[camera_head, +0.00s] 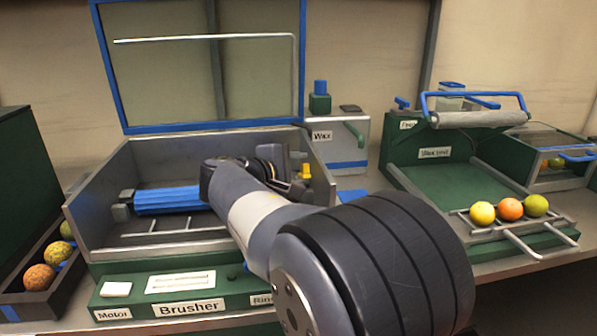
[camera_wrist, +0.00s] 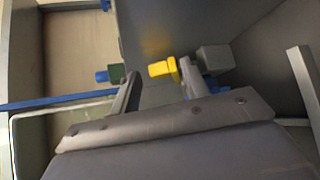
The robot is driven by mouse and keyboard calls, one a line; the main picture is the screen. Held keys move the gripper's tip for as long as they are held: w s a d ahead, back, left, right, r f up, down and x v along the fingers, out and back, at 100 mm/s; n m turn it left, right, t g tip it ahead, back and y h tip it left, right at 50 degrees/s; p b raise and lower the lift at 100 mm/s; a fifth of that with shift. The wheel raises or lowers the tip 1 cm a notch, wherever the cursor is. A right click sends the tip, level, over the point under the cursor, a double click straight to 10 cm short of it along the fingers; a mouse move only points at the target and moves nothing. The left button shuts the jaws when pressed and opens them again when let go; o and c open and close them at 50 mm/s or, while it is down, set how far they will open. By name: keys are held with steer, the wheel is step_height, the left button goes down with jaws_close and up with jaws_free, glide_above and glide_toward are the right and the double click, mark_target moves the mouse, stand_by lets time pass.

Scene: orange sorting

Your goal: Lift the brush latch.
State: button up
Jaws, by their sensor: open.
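A small yellow latch (camera_head: 306,171) shows inside the open brusher box, near its right wall, beside the end of my arm. In the wrist view the yellow latch (camera_wrist: 161,68) appears between my two grey fingers, next to a grey block (camera_wrist: 213,58). My gripper (camera_wrist: 158,72) is open, with one finger on each side of the latch in the picture. I cannot tell whether either finger touches it. In the head view my gripper (camera_head: 295,165) is partly hidden by my wrist. The blue brush roller (camera_head: 165,200) lies in the box, its right end hidden by my arm.
The brusher's blue-framed lid (camera_head: 210,127) stands open behind the box. A wax unit (camera_head: 345,140) stands right of it. Several fruits sit on a rack (camera_head: 515,232) at right and in a dark tray (camera_head: 68,285) at left. The box walls closely surround my gripper.

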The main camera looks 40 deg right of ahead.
steer(key=shift+d, duration=0.1)
steer(key=shift+c, duration=0.4)
jaws_close()
